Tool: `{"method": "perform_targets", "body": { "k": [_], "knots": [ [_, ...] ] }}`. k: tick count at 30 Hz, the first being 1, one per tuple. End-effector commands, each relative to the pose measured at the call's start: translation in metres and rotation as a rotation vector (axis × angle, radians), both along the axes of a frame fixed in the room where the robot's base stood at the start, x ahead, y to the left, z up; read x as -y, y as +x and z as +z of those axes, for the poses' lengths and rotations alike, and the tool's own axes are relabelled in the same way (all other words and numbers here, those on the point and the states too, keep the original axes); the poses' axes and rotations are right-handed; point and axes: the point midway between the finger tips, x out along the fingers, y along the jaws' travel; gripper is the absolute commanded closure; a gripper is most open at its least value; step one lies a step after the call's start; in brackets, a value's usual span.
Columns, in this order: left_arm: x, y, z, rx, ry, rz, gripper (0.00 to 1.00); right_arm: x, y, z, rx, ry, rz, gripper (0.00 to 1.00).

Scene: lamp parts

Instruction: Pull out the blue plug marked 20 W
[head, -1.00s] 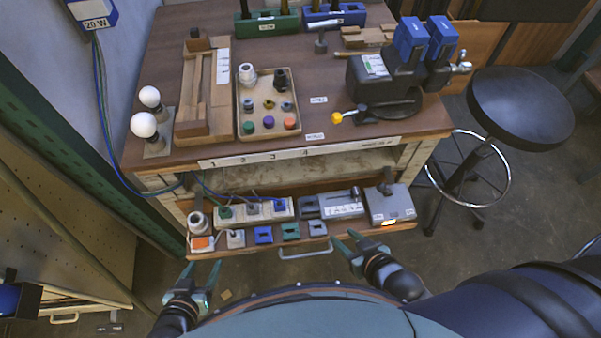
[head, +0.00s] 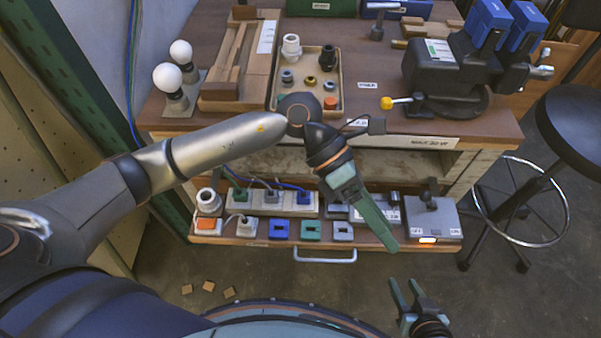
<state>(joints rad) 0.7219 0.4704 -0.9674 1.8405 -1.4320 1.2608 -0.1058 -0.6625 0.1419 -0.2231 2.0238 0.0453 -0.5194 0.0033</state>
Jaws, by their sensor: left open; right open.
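A white socket strip (head: 272,207) lies in the open drawer with a green plug (head: 240,195), a grey plug (head: 272,195) and a blue plug (head: 304,197) standing in it. The blue plug is at the strip's right end; no 20 W mark is legible on it. My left gripper (head: 386,240) is open and empty, reaching over the drawer's right part, to the right of the blue plug and apart from it in the picture. My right gripper (head: 405,284) is open and empty, low in front of the drawer.
Blue (head: 278,229), teal (head: 310,230) and grey (head: 343,231) blocks lie along the drawer front, above its handle (head: 312,257). A grey box (head: 428,216) with a lit orange light sits at right. A tray (head: 340,98) and vise (head: 455,70) are on the bench above.

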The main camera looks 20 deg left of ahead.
Motion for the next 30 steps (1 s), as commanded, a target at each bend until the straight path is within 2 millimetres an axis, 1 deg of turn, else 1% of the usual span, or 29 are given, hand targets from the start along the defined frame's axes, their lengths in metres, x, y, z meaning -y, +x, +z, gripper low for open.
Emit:
{"method": "perform_targets", "body": {
  "k": [1,2,3,4,6,9,12,16,19,30],
  "knots": [
    [-0.023,0.016,-0.028,0.119,0.145,-0.051,0.35,-0.001,0.002,-0.013,0.004,0.000,0.003,0.56],
    [-0.038,0.024,-0.038,0.176,0.229,-0.077,0.35,-0.002,0.003,-0.015,0.006,0.001,0.005,0.56],
    [-0.058,0.037,-0.049,0.246,0.336,-0.104,0.35,-0.002,0.003,-0.017,0.007,0.002,0.007,0.56],
    [-0.073,0.047,-0.055,0.294,0.412,-0.119,0.35,-0.003,0.004,-0.020,0.007,0.002,0.009,0.56],
    [-0.106,0.068,-0.062,0.383,0.572,-0.142,0.35,-0.004,0.005,-0.024,0.007,0.003,0.014,0.56],
    [-0.141,0.090,-0.062,0.464,0.739,-0.154,0.35,-0.007,0.005,-0.027,0.009,0.005,0.020,0.56],
    [-0.161,0.103,-0.058,0.504,0.834,-0.153,0.35,-0.009,0.005,-0.026,0.012,0.007,0.024,0.56],
    [-0.170,0.107,-0.062,0.517,0.876,-0.153,0.35,-0.009,0.005,-0.026,0.014,0.007,0.026,0.56],
    [-0.170,0.107,-0.073,0.516,0.876,-0.153,0.35,-0.008,0.005,-0.028,0.012,0.006,0.025,0.56],
    [-0.169,0.106,-0.144,0.514,0.871,-0.154,0.35,-0.004,0.001,-0.040,0.000,-0.002,0.019,0.56]
  ]
}}
